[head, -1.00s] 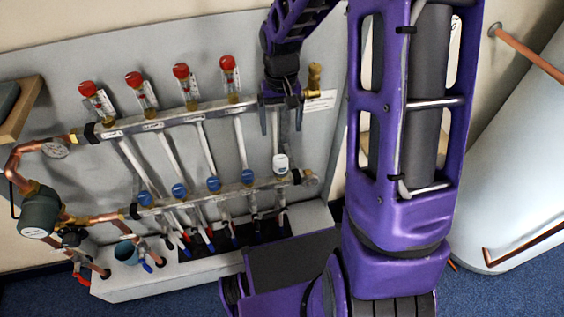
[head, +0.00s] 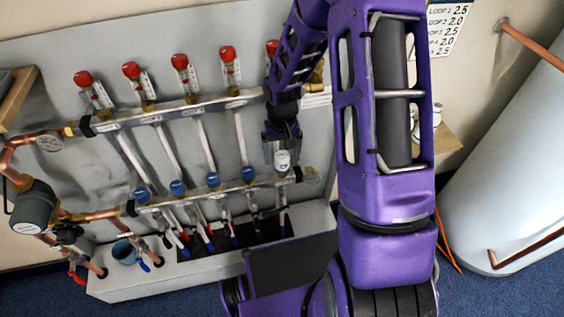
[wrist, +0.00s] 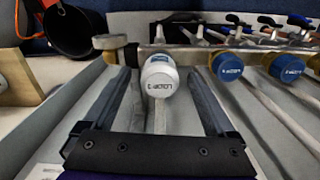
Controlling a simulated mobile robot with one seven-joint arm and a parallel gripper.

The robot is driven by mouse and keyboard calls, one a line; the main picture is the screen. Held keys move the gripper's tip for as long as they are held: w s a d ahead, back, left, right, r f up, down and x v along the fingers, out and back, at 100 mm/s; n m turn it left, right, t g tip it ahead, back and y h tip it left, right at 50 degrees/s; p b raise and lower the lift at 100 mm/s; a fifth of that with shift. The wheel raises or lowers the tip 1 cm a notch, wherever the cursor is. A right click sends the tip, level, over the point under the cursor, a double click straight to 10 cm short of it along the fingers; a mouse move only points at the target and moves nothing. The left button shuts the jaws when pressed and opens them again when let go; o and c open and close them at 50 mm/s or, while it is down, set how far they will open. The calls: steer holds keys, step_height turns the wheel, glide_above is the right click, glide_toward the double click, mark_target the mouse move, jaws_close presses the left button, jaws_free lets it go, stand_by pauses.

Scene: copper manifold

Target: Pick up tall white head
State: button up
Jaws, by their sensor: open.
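The tall white head (head: 282,160) sits on the right end of the lower manifold bar (head: 226,189), right of the blue caps. In the wrist view the white head (wrist: 159,75) is a short white cylinder with dark lettering on its front face. My gripper (head: 281,154) is just above it in the head view. In the wrist view my gripper (wrist: 160,84) is open, with one finger on each side of the white head. Gaps show between the fingers and the head, and nothing is held.
Several blue caps (wrist: 228,67) stand along the same bar beside the white head. The upper bar (head: 180,113) carries red-topped flow gauges (head: 182,78). A dark round container (wrist: 70,30) shows at the wrist view's upper left. A wooden shelf (head: 440,146) is right of my arm.

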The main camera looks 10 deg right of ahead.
steer(key=shift+f, duration=0.15)
jaws_close()
stand_by(0.4)
